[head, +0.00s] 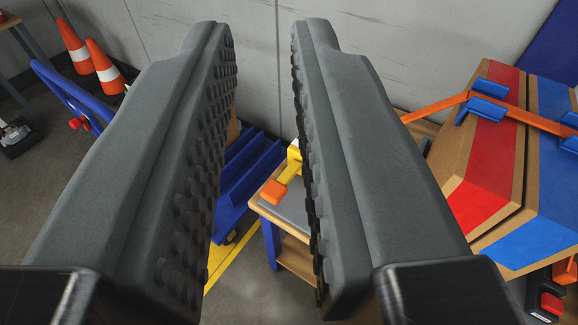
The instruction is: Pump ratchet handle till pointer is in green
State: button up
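My gripper (263,60) fills the foreground, its two dark grey studded fingers wide apart with nothing between them. Beyond and below the gap, a yellow handle with an orange grip (273,192) sticks out over a small wooden bench (295,245) with a grey top. The handle is well away from the fingers. The right finger hides most of what it is attached to. An orange strap (428,107) with blue corner pieces runs over red and blue boxes at the right. I cannot make out a pointer or a green zone.
Red-sided (485,150) and blue-sided (530,215) boxes stand at the right. A blue cart (245,180) is left of the bench. Two orange cones (104,66) and a blue frame (72,95) are at the left. A grey wall (255,70) closes the back. Yellow tape marks the floor.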

jog(key=w+f+g, duration=0.1)
jog(key=w+f, duration=0.1)
jog(key=w+f+m+g, duration=0.1)
jog(key=w, duration=0.2)
jog(key=w+f+g, duration=0.1)
jog(key=w+f, duration=0.1)
jog(key=w, duration=0.1)
jog(key=shift+w+f+g, duration=0.25)
jog(key=shift+f+g, duration=0.05)
jog(key=shift+g, duration=0.1)
grip_shut()
jog(key=m+g, duration=0.5)
jog(key=g, duration=0.9)
send_over(274, 189)
notch_tip(274, 189, down, 26)
jog(key=shift+w+d+f+y, duration=0.15)
jog(key=shift+w+f, duration=0.1)
jog(key=shift+f, duration=0.15)
jog(key=shift+w+d+f+y, duration=0.1)
jog(key=shift+w+f+y, duration=0.1)
jog(key=shift+f, duration=0.15)
jog(key=shift+s+a+f, duration=0.1)
jog(key=shift+s+f, duration=0.1)
jog(key=shift+f, duration=1.55)
jog(key=shift+s+a+f, duration=0.1)
jog(key=shift+s+f, duration=0.05)
jog(key=shift+f, duration=1.55)
jog(key=shift+f, duration=0.15)
